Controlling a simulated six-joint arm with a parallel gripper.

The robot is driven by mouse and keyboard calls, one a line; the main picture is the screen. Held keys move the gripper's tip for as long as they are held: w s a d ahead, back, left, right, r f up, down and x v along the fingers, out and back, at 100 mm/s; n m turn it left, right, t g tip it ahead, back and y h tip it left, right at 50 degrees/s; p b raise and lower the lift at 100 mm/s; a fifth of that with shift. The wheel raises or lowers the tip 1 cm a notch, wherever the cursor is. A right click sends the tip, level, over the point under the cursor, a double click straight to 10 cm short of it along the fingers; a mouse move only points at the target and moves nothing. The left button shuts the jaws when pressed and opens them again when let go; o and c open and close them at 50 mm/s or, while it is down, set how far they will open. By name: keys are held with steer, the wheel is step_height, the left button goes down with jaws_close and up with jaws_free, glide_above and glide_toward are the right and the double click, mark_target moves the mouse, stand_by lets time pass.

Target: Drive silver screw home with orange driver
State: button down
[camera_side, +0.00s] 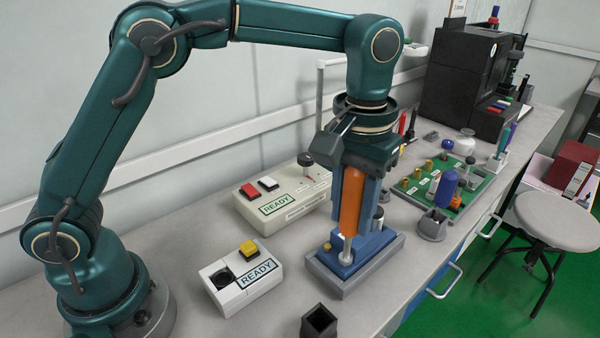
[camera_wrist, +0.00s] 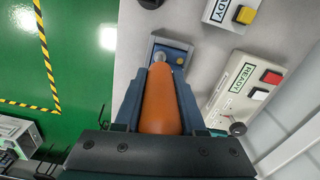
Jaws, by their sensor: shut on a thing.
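My gripper (camera_side: 352,205) points straight down and is shut on the orange driver (camera_side: 350,203), with a blue finger on each side of the handle. The driver is upright. It also shows between the fingers in the wrist view (camera_wrist: 160,104). Below it is a blue block (camera_side: 362,247) on a grey base. The silver screw (camera_side: 346,250) appears as a silvery piece directly under the driver, at the block's front. I cannot tell whether the driver tip touches it or how deep it sits. A silver round part also shows beyond the handle in the wrist view (camera_wrist: 158,58).
A white tester (camera_side: 240,275) with a yellow button and READY screen stands left of the block. A larger tester (camera_side: 285,195) with red and white buttons is behind. A black square holder (camera_side: 318,322) is in front. A green board (camera_side: 450,185) with several parts lies right.

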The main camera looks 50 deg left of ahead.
mark_target(356, 180)
steer(key=shift+f, duration=0.65)
stand_by(2.3)
steer(key=shift+r, duration=0.1)
stand_by(0.5)
steer(key=shift+r, duration=3.05)
